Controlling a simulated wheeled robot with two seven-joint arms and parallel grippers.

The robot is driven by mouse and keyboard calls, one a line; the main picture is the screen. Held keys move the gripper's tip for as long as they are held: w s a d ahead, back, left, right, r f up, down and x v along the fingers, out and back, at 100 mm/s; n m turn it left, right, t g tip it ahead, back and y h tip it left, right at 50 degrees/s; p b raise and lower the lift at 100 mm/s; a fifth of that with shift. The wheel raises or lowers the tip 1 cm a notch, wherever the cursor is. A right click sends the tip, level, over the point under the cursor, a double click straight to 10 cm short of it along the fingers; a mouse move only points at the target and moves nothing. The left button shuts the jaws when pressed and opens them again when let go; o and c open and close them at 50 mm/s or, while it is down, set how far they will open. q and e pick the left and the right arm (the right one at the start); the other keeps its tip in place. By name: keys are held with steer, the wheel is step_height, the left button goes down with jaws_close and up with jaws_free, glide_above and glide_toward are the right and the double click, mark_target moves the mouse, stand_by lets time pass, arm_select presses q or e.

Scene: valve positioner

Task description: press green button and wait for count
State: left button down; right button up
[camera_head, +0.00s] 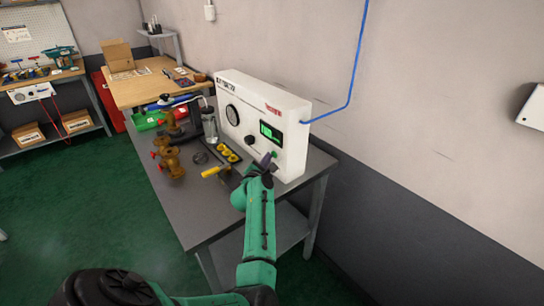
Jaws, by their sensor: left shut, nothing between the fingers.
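A white control box (258,108) stands on the grey table, with a round gauge, a dark knob and a lit green display (270,133) on its front. The display's digits are too small to read. My left gripper (268,160) is shut and empty at the lower right of the box's front panel, below the display. Its tips are at or very close to the panel; I cannot tell if they touch it. The green button is not visible; the gripper covers that part of the panel. My right gripper is not in view.
Brass valve parts (170,160), a yellow-handled tool (214,171) and a tray of yellow pieces (228,154) lie on the grey table (205,213) left of my arm. A blue hose (350,88) runs from the box up the wall. A wooden bench (140,92) stands behind.

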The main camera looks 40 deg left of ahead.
arm_select(q)
steer(key=shift+s, duration=0.1)
steer(key=shift+s+a+p, duration=0.25)
steer(key=shift+s+p, duration=0.15)
steer(key=shift+s, duration=0.3)
steer(key=s, duration=0.2)
steer(key=s+a+p, duration=0.1)
steer(key=s, duration=0.1)
steer(key=shift+s+a, duration=0.2)
steer(key=shift+s, duration=0.2)
steer(key=shift+f, duration=0.1)
stand_by(0.4)
